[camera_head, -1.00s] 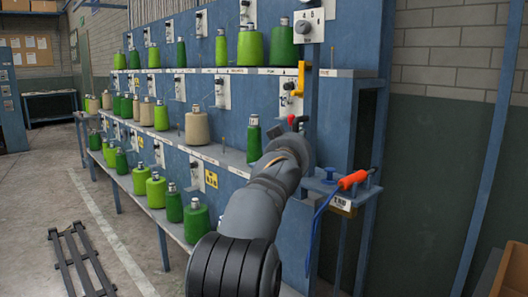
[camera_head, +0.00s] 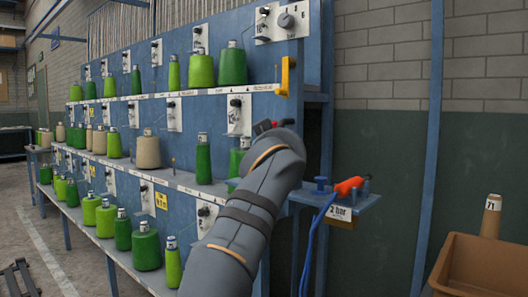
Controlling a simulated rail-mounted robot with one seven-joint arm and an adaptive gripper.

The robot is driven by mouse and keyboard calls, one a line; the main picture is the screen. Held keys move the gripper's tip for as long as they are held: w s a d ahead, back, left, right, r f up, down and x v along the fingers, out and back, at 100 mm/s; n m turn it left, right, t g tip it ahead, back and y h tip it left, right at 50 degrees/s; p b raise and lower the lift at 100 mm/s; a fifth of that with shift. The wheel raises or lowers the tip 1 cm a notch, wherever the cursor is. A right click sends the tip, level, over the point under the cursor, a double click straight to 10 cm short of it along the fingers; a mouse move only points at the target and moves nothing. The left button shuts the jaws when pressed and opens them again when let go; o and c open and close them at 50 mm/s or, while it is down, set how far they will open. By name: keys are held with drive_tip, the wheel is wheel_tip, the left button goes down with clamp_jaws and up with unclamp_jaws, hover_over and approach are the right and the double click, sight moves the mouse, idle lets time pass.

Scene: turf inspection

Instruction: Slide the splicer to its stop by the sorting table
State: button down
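A tool with an orange-red body and a blue hose (camera_head: 352,186) lies on a small blue bracket shelf with a "2 bar" label, at the right end of the creel rack. I cannot tell whether it is the splicer. A small black and red part (camera_head: 272,126) shows just beyond the end of my arm, in front of the rack's upper right. I cannot tell whether it is my gripper or a thing there. My arm hides most of my gripper, its fingers and anything in them. A table (camera_head: 38,151) stands beyond the rack's far left end; I cannot tell if it is the sorting table.
The blue rack (camera_head: 268,106) holds green and beige yarn cones on several levels. A yellow bracket (camera_head: 286,76) sticks out at its upper right end. A brown crate (camera_head: 488,262) with a beige cone (camera_head: 491,216) stands lower right. Floor at left is open, except a dark pallet (camera_head: 22,278).

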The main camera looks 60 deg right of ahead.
drive_tip(key=shift+s+f, duration=0.15)
drive_tip(key=c, duration=1.7)
unclamp_jaws()
drive_tip(key=shift+s, duration=0.15)
drive_tip(key=shift+o, duration=0.7)
drive_tip(key=shift+a, duration=0.15)
drive_tip(key=v, duration=1.1)
drive_tip(key=shift+a, duration=0.35)
drive_tip(key=shift+d, duration=0.1)
